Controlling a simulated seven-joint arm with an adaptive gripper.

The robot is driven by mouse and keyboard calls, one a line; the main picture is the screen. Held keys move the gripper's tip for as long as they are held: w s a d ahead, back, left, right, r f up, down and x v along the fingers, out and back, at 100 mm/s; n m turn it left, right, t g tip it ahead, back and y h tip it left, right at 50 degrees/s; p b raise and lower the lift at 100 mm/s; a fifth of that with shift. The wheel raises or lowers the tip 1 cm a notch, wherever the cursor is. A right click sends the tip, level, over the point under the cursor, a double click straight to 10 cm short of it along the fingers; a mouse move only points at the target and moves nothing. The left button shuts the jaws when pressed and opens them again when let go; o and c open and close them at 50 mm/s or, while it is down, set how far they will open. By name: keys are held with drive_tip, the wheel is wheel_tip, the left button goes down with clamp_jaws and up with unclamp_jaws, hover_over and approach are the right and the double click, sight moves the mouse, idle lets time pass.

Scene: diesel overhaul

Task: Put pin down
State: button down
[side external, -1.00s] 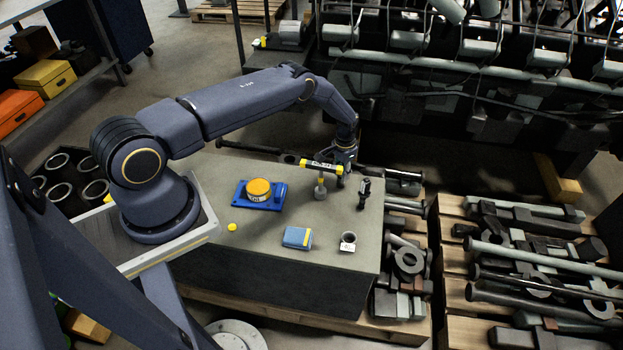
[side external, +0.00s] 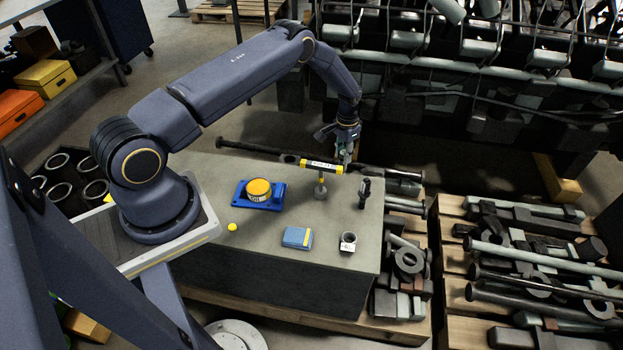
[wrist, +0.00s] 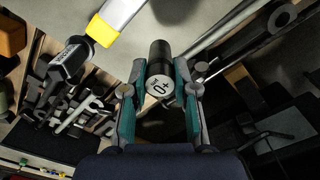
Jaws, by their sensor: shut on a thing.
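The pin (wrist: 159,55) is a short dark cylinder with a pale end face marked "0+". It shows in the middle of the wrist view, between the teal-lined fingers of my gripper (wrist: 160,75), which is shut on it. In the side view my gripper (side external: 344,150) is above the far right part of the grey bench top (side external: 270,270), just behind the yellow-ended bar on a post. The pin itself is too small and covered to make out clearly there.
A blue fixture with yellow dome (side external: 259,189), blue box (side external: 297,237), small ring (side external: 348,241) and yellow cap (side external: 232,227) occupy the bench.

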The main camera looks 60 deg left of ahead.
sight(344, 152)
wheel_tip(344, 152, up, 10)
drive_tip(key=shift+r, duration=0.15)
drive_tip(key=s+d, duration=0.3)
drive_tip(key=s, duration=0.6)
drive_tip(key=s+d, duration=0.4)
drive_tip(key=s, duration=0.6)
drive_tip(key=s+d, duration=0.3)
drive_tip(key=s, duration=0.6)
drive_tip(key=shift+w+a+f, duration=0.25)
drive_tip(key=shift+w+f, duration=2.05)
drive_tip(key=shift+f, duration=0.75)
drive_tip(key=shift+w+a+f, duration=0.2)
drive_tip(key=shift+w+f, duration=2.1)
drive_tip(key=shift+f, duration=0.7)
drive_tip(key=shift+w+a+f, duration=0.25)
drive_tip(key=shift+w+f, duration=2.05)
drive_tip(key=shift+f, duration=0.75)
